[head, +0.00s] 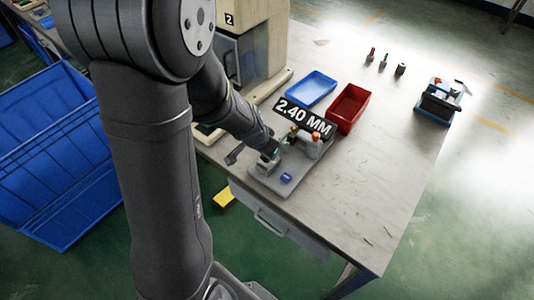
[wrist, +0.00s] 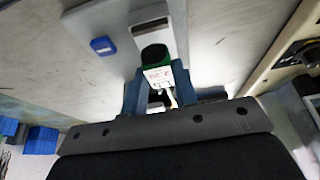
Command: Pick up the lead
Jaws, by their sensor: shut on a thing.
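My gripper (wrist: 157,92) is shut on a white and green piece (wrist: 157,74) with a dark round end and small red marks. This piece may be the lead; I cannot tell for certain. In the head view my gripper (head: 270,148) is low over the left part of a grey fixture plate (head: 296,178), with a bit of green showing at its fingertips. A pale block (wrist: 153,15) lies just beyond the held piece in the wrist view. Whether the held piece touches the fixture is unclear.
A small blue block (head: 286,178) sits on the plate's front. An orange-topped part (head: 315,138) stands at its right, under a "2.40 MM" sign (head: 304,117). Behind are a blue tray (head: 311,90) and a red tray (head: 348,108).

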